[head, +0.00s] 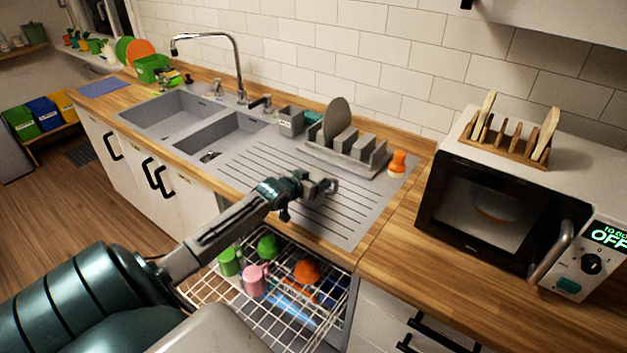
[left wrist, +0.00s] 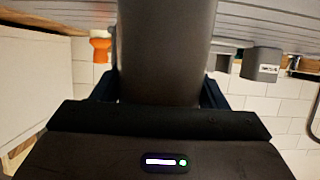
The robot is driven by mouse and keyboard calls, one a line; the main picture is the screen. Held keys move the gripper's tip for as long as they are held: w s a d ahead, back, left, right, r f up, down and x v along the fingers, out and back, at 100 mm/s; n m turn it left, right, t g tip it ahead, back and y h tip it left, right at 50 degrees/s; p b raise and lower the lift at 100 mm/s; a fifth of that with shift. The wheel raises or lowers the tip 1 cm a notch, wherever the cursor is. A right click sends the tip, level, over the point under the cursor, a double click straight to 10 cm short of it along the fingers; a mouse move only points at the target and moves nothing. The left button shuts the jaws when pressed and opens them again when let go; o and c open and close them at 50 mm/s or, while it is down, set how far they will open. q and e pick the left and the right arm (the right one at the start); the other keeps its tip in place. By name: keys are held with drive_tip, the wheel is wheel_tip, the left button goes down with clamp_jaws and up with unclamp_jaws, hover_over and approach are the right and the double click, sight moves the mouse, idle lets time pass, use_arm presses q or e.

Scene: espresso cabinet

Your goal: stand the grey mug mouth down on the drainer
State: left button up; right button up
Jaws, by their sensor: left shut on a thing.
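My left gripper (head: 312,187) is over the grooved drainer (head: 345,228) beside the sink. In the left wrist view the jaws (left wrist: 160,90) are shut on a dark grey rounded body, the grey mug (left wrist: 165,50), which fills the middle of that view. In the head view the mug is hard to tell from the grey gripper tip. Its mouth and handle do not show clearly, and I cannot tell whether it touches the drainer. The left wrist view is upside down, with the drainer surface along the top. My right gripper is not in view.
A grey dish rack (head: 345,158) with a plate stands at the drainer's back, beside an orange item (head: 398,163) and a grey holder (head: 290,122). A pulled-out wire basket (head: 235,300) below holds several mugs. A microwave (head: 500,200) stands right. The front drainer is clear.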

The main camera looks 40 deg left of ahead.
use_arm(q)
drive_tip(key=shift+f, duration=0.35)
drive_tip(key=o, duration=1.3)
drive_tip(key=shift+c, duration=0.2)
drive_tip(key=shift+s, duration=0.1)
drive_tip(key=v, duration=1)
drive_tip(key=shift+s+r, duration=0.2)
drive_tip(key=shift+s, duration=0.05)
drive_tip(key=shift+d, duration=0.1)
